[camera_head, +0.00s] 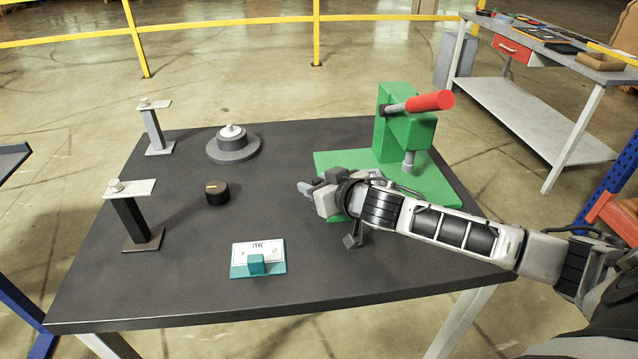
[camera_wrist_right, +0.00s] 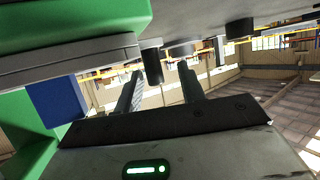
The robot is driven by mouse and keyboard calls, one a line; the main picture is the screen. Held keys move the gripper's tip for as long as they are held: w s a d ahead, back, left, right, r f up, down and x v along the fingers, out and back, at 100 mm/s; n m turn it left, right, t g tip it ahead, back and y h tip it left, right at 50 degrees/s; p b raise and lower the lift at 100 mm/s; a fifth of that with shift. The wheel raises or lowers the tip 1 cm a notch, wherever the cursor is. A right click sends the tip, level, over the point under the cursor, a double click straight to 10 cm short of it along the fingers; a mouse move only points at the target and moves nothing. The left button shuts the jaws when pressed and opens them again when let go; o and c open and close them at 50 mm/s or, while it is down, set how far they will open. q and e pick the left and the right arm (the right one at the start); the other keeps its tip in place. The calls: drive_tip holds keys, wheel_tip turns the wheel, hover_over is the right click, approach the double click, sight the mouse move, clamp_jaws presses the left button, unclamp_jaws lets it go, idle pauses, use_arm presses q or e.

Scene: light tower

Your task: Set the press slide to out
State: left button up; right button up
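The green press (camera_head: 405,130) stands at the back right of the dark table, with a red-tipped lever (camera_head: 430,101) pointing right. Its green base (camera_head: 440,186) lies flat, and its front left part is hidden by my right gripper (camera_head: 308,187). That gripper points left, low over the table beside the base. In the right wrist view it (camera_wrist_right: 160,70) is open, with nothing seen between its fingers. That view also shows a grey plate (camera_wrist_right: 70,52) against green press parts and a blue block (camera_wrist_right: 56,102) beside the fingers. I cannot tell the slide's position. My left gripper is out of view.
On the table (camera_head: 190,270) are a teal-based sign (camera_head: 258,258), a black knob (camera_head: 217,192), a grey round stand (camera_head: 233,144) and two posts with pale tops (camera_head: 130,189) (camera_head: 154,104). A workbench (camera_head: 545,90) stands at the back right.

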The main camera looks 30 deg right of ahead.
drive_tip(key=shift+s+d, duration=0.1)
drive_tip(key=shift+s, duration=0.1)
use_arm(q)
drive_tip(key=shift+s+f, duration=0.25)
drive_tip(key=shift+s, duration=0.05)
use_arm(e)
drive_tip(key=v, duration=1.5)
drive_tip(key=shift+s+r, duration=0.2)
drive_tip(key=shift+r, duration=0.05)
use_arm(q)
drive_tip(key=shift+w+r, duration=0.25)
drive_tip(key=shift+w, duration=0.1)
